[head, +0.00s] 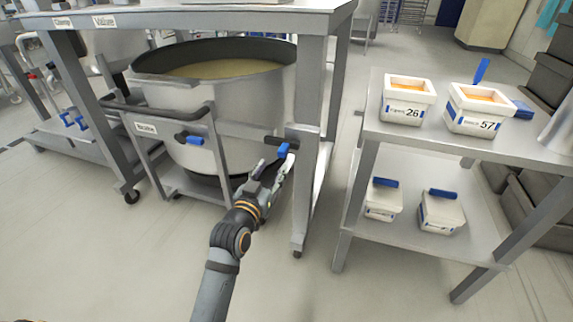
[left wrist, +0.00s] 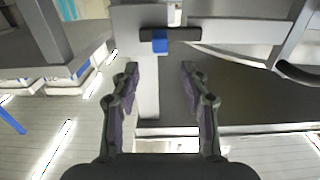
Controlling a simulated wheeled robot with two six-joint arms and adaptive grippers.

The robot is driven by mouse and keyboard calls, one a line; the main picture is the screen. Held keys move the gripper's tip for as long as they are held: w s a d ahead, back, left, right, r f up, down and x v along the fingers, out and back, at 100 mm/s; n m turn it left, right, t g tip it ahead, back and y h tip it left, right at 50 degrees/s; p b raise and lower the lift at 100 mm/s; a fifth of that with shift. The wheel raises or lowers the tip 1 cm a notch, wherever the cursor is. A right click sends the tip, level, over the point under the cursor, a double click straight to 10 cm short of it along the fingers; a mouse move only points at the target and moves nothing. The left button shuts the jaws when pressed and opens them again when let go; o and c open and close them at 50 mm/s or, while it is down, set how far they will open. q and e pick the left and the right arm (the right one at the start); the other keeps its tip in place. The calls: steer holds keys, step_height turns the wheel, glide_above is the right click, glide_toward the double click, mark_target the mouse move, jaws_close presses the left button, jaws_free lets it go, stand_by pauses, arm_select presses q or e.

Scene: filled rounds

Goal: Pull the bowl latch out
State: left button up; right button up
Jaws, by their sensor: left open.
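A large steel bowl (head: 225,110) with pale yellow contents stands in a wheeled frame under the table. A latch with a black bar and a blue tab (head: 283,150) sits on the frame's right end, by the table leg. In the left wrist view, its blue tab (left wrist: 159,45) hangs under the black bar (left wrist: 186,34), straight ahead of the fingers. My left gripper (head: 274,169) is open and empty, its fingers (left wrist: 160,72) apart on either side of the tab's line. The fingertips look short of the tab, apart from it. My right gripper is not in view.
Another black-and-blue handle (head: 189,138) is on the bowl frame's front. The table leg (head: 307,130) stands close beside my gripper. A steel shelf (head: 445,145) at right carries white tubs (head: 408,100). The floor in front is clear.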

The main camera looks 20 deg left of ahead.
mark_target(281, 153)
arm_select(q)
steer(key=w+b, duration=0.2)
steer(key=w, duration=0.7)
steer(key=shift+w+d, duration=0.15)
steer(key=shift+w, duration=0.1)
steer(key=shift+w+r, duration=0.1)
steer(key=shift+w, duration=0.4)
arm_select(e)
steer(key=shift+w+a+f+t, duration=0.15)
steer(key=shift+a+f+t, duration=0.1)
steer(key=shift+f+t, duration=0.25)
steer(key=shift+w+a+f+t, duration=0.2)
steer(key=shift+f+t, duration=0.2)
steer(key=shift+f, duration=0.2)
arm_select(q)
steer(key=shift+c, duration=0.5)
jaws_close()
